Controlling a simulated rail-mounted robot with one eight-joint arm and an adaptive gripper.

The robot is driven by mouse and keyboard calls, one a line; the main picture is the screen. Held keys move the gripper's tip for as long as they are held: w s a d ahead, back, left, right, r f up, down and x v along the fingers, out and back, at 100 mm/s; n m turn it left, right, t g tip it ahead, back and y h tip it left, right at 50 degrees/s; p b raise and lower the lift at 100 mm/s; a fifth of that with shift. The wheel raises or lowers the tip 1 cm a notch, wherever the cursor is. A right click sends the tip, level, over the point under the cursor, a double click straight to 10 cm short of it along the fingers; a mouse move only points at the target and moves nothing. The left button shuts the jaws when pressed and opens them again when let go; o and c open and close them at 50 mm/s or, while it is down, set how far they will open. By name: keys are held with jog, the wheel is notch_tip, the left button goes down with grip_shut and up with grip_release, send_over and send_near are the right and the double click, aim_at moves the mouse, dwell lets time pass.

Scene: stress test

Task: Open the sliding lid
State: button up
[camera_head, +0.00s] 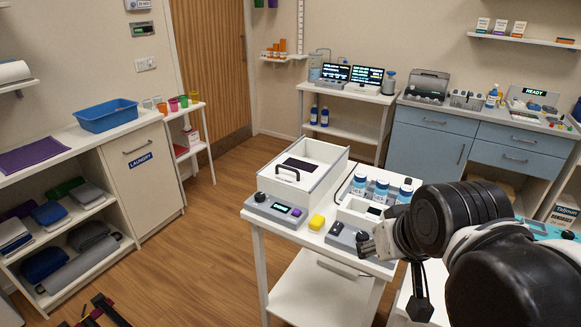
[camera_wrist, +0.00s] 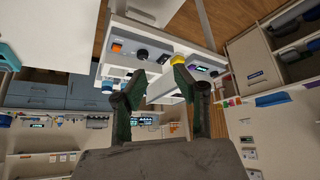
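A white box-shaped device (camera_head: 318,160) stands on the left of a white table. Its top has a dark panel (camera_head: 301,165) and a black loop handle (camera_head: 287,172); I cannot tell how far its lid is open. Its front carries a knob and a small display (camera_head: 281,208). My gripper (camera_head: 368,247) is at the right front of this table, by the second device and to the right of the lidded box. In the wrist view, turned upside down, its two dark green fingers (camera_wrist: 158,77) stand apart with nothing visibly between them.
My arm covers the table's right side. Floor (camera_head: 215,240) to the left is clear.

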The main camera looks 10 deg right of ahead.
jog(key=w+a+r+n+g+p, duration=0.1)
jog(key=w+a+r+n, duration=0.15)
jog(key=w+r, duration=0.7)
jog(key=n+g+h+p, duration=0.1)
jog(key=n+g+p, duration=0.3)
jog(key=n, duration=0.4)
send_over(286, 168)
jog(key=s+a, duration=0.2)
notch_tip(286, 168, down, 3)
jog(key=f, duration=0.4)
jog(key=w+d+f, duration=0.1)
jog(key=f, duration=0.4)
jog(key=w+d+f, duration=0.1)
jog(key=f, duration=0.3)
jog(key=shift+f, duration=0.3)
jog(key=shift+c, duration=0.2)
grip_shut()
